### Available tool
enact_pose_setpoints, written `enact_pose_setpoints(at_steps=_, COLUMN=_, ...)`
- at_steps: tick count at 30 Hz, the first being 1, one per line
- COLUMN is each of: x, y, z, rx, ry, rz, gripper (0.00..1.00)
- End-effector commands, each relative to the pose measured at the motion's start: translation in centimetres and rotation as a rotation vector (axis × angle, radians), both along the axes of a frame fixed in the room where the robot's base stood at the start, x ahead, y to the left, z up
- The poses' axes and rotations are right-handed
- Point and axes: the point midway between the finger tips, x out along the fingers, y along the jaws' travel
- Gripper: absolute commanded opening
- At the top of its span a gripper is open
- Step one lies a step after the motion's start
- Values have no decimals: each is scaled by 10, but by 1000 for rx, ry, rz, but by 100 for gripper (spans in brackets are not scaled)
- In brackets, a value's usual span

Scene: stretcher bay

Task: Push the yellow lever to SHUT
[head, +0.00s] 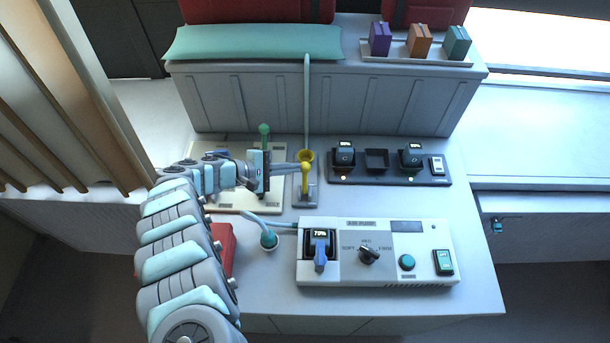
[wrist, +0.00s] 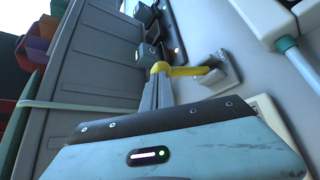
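The yellow lever (head: 306,178) stands on a small grey base plate (head: 312,197) in the middle of the bench. In the wrist view the yellow lever (wrist: 186,71) runs from its base at the right to a rounded knob end at the left. My gripper (head: 299,167) reaches in from the left in the head view, its tips right beside the lever. In the wrist view the fingers of my gripper (wrist: 158,84) lie close together, shut, with the tips at the knob. I cannot tell whether they touch it. No SHUT marking is legible.
A thin pale hose (head: 307,100) rises behind the lever. A dark panel with battery-like blocks (head: 376,178) lies to the right. A white air pump (head: 430,240) stands in front. A cream board with a green-knobbed post (head: 264,131) is at left, beneath my gripper.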

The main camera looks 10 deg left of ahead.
Motion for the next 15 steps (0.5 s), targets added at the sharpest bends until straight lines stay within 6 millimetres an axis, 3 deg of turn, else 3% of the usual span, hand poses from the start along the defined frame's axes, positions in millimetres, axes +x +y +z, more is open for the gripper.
enact_pose_setpoints(at_steps=15, x=4, y=-3, z=-1, rx=-1, ry=-1, rz=-6, gripper=0)
